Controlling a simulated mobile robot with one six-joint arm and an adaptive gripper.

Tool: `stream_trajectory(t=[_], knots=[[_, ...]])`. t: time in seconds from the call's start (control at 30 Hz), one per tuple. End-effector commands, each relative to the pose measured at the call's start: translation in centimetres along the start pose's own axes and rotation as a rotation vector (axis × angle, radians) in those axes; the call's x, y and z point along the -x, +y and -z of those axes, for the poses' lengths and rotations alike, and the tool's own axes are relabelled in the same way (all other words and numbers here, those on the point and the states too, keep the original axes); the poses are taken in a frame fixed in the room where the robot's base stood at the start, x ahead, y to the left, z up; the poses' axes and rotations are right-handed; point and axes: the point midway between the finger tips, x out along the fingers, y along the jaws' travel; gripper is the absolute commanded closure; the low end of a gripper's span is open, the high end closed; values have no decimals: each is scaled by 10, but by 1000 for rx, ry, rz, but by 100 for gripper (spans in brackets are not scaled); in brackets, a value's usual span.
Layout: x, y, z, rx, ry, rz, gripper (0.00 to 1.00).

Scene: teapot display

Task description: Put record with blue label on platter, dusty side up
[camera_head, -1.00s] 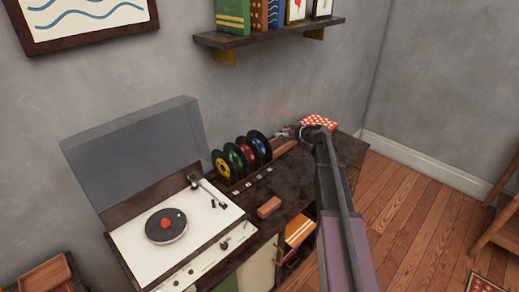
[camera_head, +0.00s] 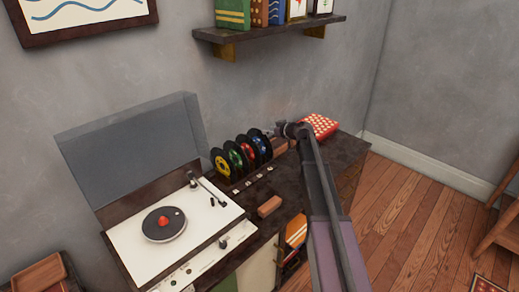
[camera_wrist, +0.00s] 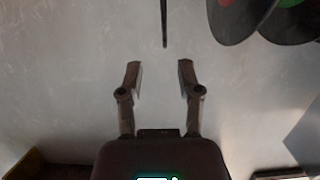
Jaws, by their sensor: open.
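The record with the blue label (camera_head: 260,144) stands upright at the right end of a row of records, behind the cabinet's front. My gripper (camera_head: 273,132) is just right of it, near its upper edge. In the wrist view my gripper (camera_wrist: 159,68) is open and empty. A thin dark disc edge (camera_wrist: 164,22), probably this record edge-on, lies ahead of the gap between the fingertips, apart from them. Which side is dusty cannot be told. The platter (camera_head: 152,235) of the white turntable (camera_head: 128,240) is dark, with a red piece at its middle.
Records with yellow (camera_head: 222,166), green (camera_head: 235,157) and red (camera_head: 248,150) labels stand left of the blue one. The turntable's grey lid (camera_head: 130,150) is raised. A brown block (camera_head: 269,206) lies on the cabinet. A shelf (camera_head: 270,29) hangs above.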

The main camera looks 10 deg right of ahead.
Motion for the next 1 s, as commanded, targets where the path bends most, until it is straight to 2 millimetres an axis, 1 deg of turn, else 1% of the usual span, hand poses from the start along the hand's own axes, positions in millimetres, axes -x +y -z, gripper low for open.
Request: stream_trajectory(t=[0.03,0.1,0.43,0.57,0.67,0.9,1.0], knots=[[-4,1,-1,0,0,0,54],[-6,0,0,0,0,-1,54],[-6,0,0,0,0,-1,54],[-11,0,0,1,0,0,54],[-20,-1,0,1,-1,1,54],[-48,-3,1,0,0,0,54],[-55,-3,1,0,0,0,54]])
